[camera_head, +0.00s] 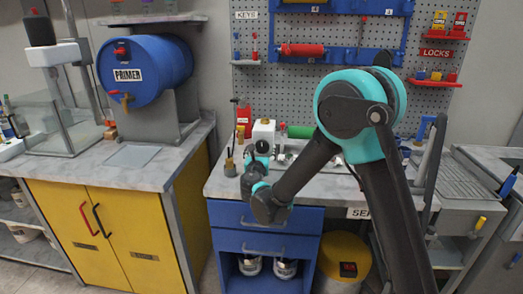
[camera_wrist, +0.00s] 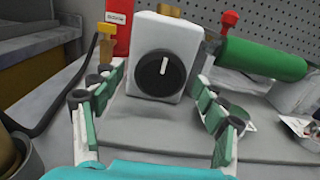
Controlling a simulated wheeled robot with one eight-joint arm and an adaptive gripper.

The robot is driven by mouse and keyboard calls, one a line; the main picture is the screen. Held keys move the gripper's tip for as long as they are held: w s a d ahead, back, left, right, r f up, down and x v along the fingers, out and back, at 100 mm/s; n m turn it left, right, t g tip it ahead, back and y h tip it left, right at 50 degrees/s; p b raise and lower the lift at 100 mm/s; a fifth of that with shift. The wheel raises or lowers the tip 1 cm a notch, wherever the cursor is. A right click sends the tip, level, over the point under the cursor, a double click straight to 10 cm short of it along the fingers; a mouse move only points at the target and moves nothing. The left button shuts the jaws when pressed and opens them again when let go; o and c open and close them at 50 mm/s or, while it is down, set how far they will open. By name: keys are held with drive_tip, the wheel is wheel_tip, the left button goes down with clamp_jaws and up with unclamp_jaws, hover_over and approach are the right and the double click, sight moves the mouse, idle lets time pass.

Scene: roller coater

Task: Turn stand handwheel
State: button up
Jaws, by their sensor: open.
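A white box-shaped unit (camera_wrist: 175,45) stands on the grey bench, with a black round knob (camera_wrist: 156,73) on its front. The knob has an upright white mark. I cannot tell whether this knob is the stand handwheel; no spoked wheel shows clearly. My gripper (camera_wrist: 158,82) is open and empty, its green-padded fingers spread to the left and right of the knob. I cannot tell whether they touch the unit. In the head view the white unit (camera_head: 264,131) is partly hidden behind my gripper (camera_head: 257,152).
A red item (camera_wrist: 118,25) and a brass-coloured part (camera_wrist: 106,42) stand left of the unit. A blue PRIMER drum (camera_head: 145,68) sits on the left counter. A pegboard (camera_head: 345,45) is behind the bench.

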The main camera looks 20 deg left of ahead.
drive_tip(key=shift+w, duration=0.4)
drive_tip(key=shift+c, duration=0.3)
drive_tip(key=c, duration=1.1)
drive_tip(key=shift+m, duration=0.4)
